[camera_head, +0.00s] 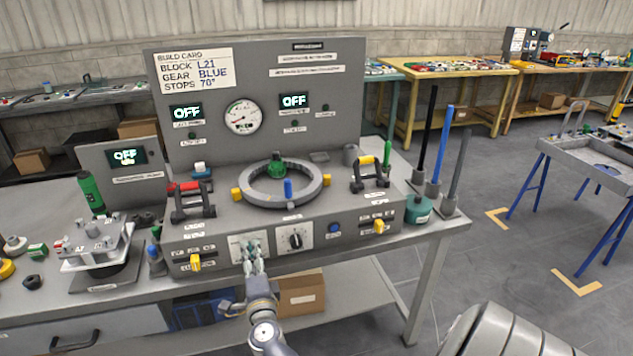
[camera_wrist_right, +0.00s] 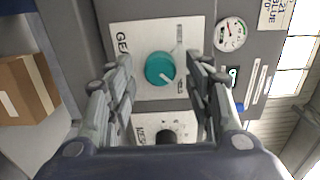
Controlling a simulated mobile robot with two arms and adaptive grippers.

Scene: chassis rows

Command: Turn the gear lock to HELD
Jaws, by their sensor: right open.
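The gear lock is a round teal knob (camera_wrist_right: 160,68) on a white plate (camera_wrist_right: 135,38) lettered "GE…" in the right wrist view. In the head view my right gripper (camera_head: 252,254) is at the console's front face and largely hides the knob. My left gripper is not in view.
Right of it on the console front are a black dial (camera_head: 295,240) and a blue button (camera_head: 334,228). Yellow levers (camera_head: 195,262) stand at both ends. Above are a grey ring (camera_head: 260,197) and red-handled (camera_head: 185,187) and yellow-handled parts. A build card (camera_head: 193,68) reads L21, BLUE, 70°.

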